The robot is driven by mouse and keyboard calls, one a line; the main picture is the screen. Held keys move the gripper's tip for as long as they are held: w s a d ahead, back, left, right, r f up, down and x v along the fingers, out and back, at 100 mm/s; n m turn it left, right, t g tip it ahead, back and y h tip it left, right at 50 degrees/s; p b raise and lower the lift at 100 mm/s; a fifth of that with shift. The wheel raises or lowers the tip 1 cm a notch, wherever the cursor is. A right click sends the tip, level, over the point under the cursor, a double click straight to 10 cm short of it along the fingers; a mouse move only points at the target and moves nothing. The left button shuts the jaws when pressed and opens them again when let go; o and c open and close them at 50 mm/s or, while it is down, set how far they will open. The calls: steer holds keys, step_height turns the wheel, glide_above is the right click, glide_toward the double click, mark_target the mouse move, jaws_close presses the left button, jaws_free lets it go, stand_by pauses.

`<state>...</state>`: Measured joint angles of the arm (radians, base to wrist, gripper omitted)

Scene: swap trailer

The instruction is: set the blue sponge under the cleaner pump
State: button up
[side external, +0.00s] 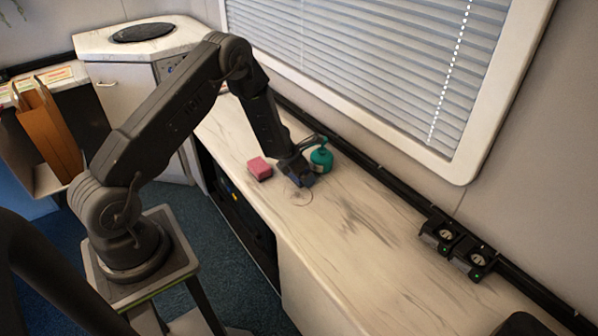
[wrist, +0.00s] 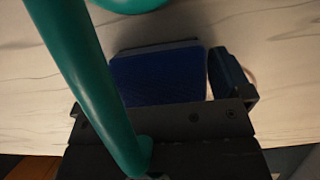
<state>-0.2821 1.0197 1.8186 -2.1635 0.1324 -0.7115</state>
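The green cleaner pump (side external: 321,160) stands on the counter by the wall side; its spout reaches left over my gripper. In the wrist view the green spout (wrist: 85,75) crosses close to the camera, with part of the bottle (wrist: 130,3) at the top. The blue sponge (side external: 307,181) is at my gripper's tip (side external: 298,176), beside the bottle. In the wrist view the sponge (wrist: 158,78) lies between the finger positions. The right finger (wrist: 230,75) is beside it with a thin light sliver between; the left finger is hidden. I cannot tell whether it is gripped.
A pink sponge (side external: 260,168) lies on the counter (side external: 390,235) just left of my gripper. A thin circle (side external: 301,197) is marked in front. A black rail with two dark devices (side external: 458,245) runs along the wall.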

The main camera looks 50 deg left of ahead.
steer(key=v, duration=1.2)
steer(key=s+d+r+m+t+h, duration=0.1)
steer(key=s+d+r+m, duration=0.1)
steer(key=d+r+m, duration=0.7)
steer(key=s+d+r+m+t+h, duration=0.1)
steer(key=s+d+r+m+h, duration=0.1)
steer(key=d+r+m, duration=0.7)
steer(key=s+r+m+y, duration=0.1)
steer(key=s+r+m, duration=0.1)
steer(key=s+m, duration=0.4)
steer(key=s+d+r+m+y, duration=0.1)
steer(key=s+r+m, duration=0.2)
steer(key=s+m, duration=0.3)
steer(key=s+r+m+y, duration=0.1)
steer(key=s+r+m, duration=0.2)
steer(key=s+m, duration=0.3)
steer(key=shift+s+d+g, duration=0.2)
steer(key=shift+s, duration=0.35)
steer(key=shift+s+d+g, duration=0.2)
steer(key=shift+s, duration=0.3)
